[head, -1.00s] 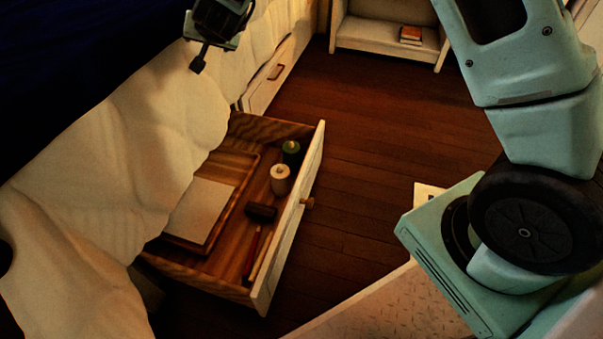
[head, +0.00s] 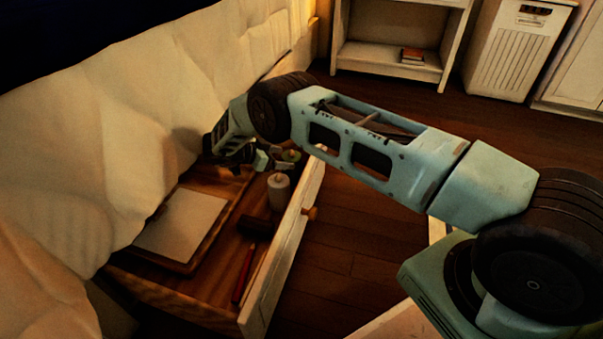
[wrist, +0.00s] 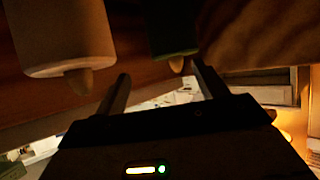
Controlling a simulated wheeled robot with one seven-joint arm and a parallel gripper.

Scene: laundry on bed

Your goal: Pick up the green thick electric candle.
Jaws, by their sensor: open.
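The green candle (head: 290,156) stands in the far corner of the open drawer, partly hidden by my arm in the head view. In the wrist view the dark green candle (wrist: 172,32) appears upside down, just past my fingertips and closer to the right finger. A white candle (head: 278,190) stands beside it, nearer the head camera; it fills the upper left of the wrist view (wrist: 62,40). My gripper (wrist: 162,84) is open, with nothing between its fingers. In the head view my gripper (head: 250,160) is low over the drawer's far end, left of the green candle.
Open floor (head: 345,230) lies right of the drawer front.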

